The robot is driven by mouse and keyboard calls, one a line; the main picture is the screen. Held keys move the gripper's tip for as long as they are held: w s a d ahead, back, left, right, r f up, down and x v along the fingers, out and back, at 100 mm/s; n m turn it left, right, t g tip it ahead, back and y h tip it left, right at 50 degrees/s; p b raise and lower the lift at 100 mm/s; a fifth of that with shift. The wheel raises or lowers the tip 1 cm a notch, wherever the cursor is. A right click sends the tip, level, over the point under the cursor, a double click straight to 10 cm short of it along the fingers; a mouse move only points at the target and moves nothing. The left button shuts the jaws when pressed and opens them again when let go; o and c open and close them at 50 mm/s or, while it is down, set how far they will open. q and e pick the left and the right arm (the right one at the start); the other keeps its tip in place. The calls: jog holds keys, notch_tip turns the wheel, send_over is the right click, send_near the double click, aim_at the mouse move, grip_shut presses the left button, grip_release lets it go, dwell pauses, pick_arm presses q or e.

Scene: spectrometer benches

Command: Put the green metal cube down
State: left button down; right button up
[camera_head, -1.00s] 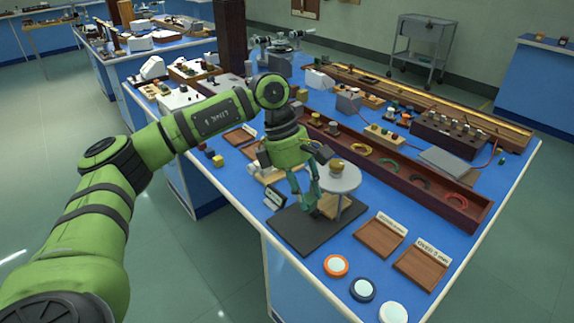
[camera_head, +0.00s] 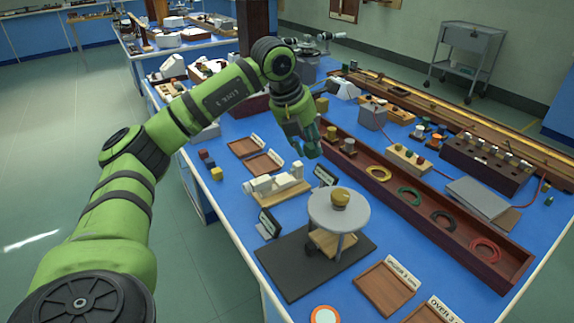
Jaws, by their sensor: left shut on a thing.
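My left gripper (camera_head: 308,150) is above the blue bench, near the left end of the long wooden trough (camera_head: 440,228). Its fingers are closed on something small. The green metal cube cannot be made out apart from the green and teal fingers, which largely hide what they hold. Small red, blue and yellow cubes (camera_head: 216,173) sit at the bench's left edge. Two brown wooden trays with labels (camera_head: 243,147) lie to the left of the gripper. My right gripper is not in view.
A round grey stand (camera_head: 352,214) with a yellowish pot stands on a black mat (camera_head: 283,268). A white device on a wooden base (camera_head: 278,190) lies behind it. More labelled wooden trays (camera_head: 385,288) are at the front.

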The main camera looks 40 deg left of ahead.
pick_arm(q)
jog(key=a+f, duration=0.3)
jog(key=a+f+p, duration=0.1)
jog(key=a+f, duration=0.2)
jog(key=w+a+f+p, duration=0.1)
jog(key=a+f, duration=0.2)
jog(key=a, duration=0.1)
jog(key=shift+f, duration=1.25)
jog(key=c, duration=1.1)
grip_release()
jog(key=shift+c, duration=0.2)
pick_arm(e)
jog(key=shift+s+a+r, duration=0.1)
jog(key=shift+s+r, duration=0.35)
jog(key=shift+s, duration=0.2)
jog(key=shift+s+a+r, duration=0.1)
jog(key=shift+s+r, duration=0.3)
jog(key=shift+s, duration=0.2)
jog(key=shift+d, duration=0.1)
